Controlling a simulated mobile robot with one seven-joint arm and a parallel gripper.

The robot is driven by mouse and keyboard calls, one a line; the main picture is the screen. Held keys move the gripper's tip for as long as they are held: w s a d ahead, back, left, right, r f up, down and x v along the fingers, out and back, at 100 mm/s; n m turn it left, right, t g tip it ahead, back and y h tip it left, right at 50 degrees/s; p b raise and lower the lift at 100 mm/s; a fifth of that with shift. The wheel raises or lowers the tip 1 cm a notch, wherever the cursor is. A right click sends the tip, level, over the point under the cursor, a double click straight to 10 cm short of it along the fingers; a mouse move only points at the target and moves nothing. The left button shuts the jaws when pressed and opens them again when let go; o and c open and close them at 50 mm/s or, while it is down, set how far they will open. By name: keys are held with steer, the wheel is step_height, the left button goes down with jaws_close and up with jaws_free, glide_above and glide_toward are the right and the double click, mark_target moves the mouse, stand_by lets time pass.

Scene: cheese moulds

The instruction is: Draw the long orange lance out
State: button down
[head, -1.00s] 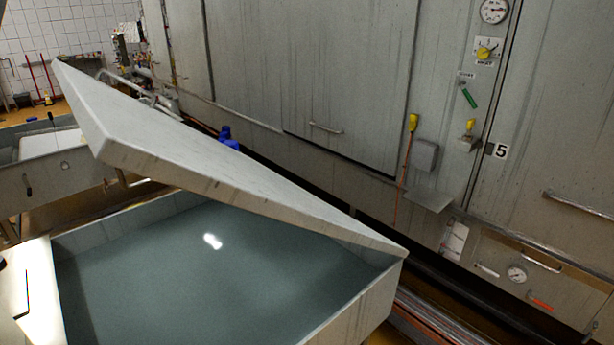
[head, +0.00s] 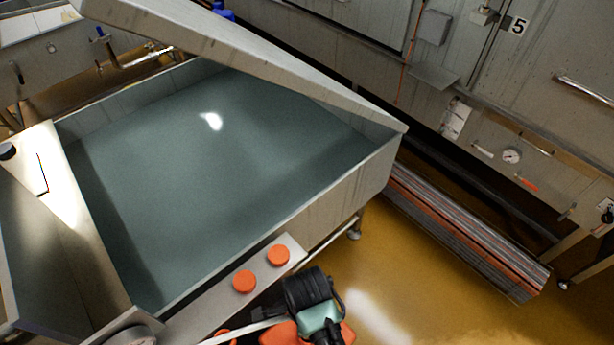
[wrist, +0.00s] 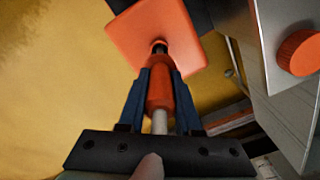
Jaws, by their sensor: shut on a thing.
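In the wrist view the orange lance (wrist: 160,88) has a thick orange grip and a pale rod. The two dark blue fingers of my gripper (wrist: 160,76) are shut on this grip, one on each side. Beyond the fingertips, the lance's thin end meets a dark opening in an orange square plate (wrist: 125,35); how deep it goes is hidden. In the head view an orange piece (head: 277,334) shows at the bottom edge, partly covered by my dark wrist. The fingers and the held grip cannot be made out there.
An open tank (head: 340,205) of grey-green liquid fills the left, under a tilted lid (head: 250,55). A ledge with two orange knobs (head: 278,255) runs along its near side. A bundle of long bars (head: 465,235) lies at right. Yellow floor (head: 400,280) is clear between.

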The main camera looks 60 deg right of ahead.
steer(key=shift+r, duration=0.7)
step_height(320, 180, up, 31)
steer(key=p, duration=2.4)
steer(key=shift+r, duration=0.15)
stand_by(2.8)
steer(key=shift+s, duration=0.1)
